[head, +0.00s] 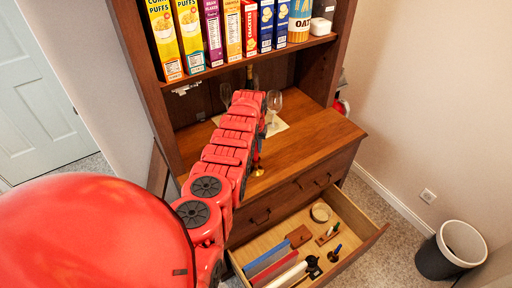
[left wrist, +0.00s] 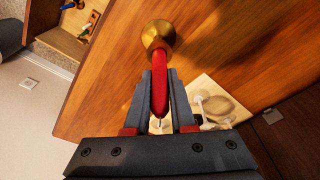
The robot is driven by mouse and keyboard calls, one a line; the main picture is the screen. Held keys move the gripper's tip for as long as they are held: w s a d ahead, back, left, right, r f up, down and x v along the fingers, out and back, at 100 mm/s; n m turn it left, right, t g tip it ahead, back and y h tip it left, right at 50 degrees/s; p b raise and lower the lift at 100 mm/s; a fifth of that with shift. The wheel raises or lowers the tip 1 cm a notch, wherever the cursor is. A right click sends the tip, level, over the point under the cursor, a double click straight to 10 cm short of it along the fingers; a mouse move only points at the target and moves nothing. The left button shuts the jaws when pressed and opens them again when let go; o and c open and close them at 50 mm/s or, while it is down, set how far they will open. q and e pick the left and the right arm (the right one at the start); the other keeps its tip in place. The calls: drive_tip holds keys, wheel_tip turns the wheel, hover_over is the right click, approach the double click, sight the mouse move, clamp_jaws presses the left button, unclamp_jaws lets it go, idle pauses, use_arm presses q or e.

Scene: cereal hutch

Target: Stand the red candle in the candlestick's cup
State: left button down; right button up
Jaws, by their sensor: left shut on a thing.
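My left gripper (left wrist: 160,74) is shut on the red candle (left wrist: 159,95), with one dark finger on each side of it. The candle's far end lies over the brass candlestick (left wrist: 158,34) in the left wrist view; I cannot tell whether it is inside the cup or just above it. In the head view the left arm hides most of the gripper, and a small part of the brass candlestick (head: 257,171) shows on the wooden counter below it. My right gripper is not in view.
Wine glasses (head: 273,103) stand on a pale mat at the back of the hutch counter (head: 315,135). Cereal boxes (head: 190,35) fill the shelf above. An open drawer (head: 345,215) with several items juts out below. The counter's right part is clear.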

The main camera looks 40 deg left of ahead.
use_arm(q)
drive_tip(key=shift+f+b, duration=0.3)
drive_tip(key=shift+f, duration=0.1)
drive_tip(key=shift+c, duration=1.8)
unclamp_jaws()
drive_tip(key=shift+r, duration=0.15)
drive_tip(key=r+p, duration=0.1)
drive_tip(key=p, duration=0.1)
drive_tip(key=r+p, duration=0.4)
drive_tip(key=shift+s+d, duration=0.15)
drive_tip(key=shift+s, duration=0.15)
drive_tip(key=shift+f, duration=0.15)
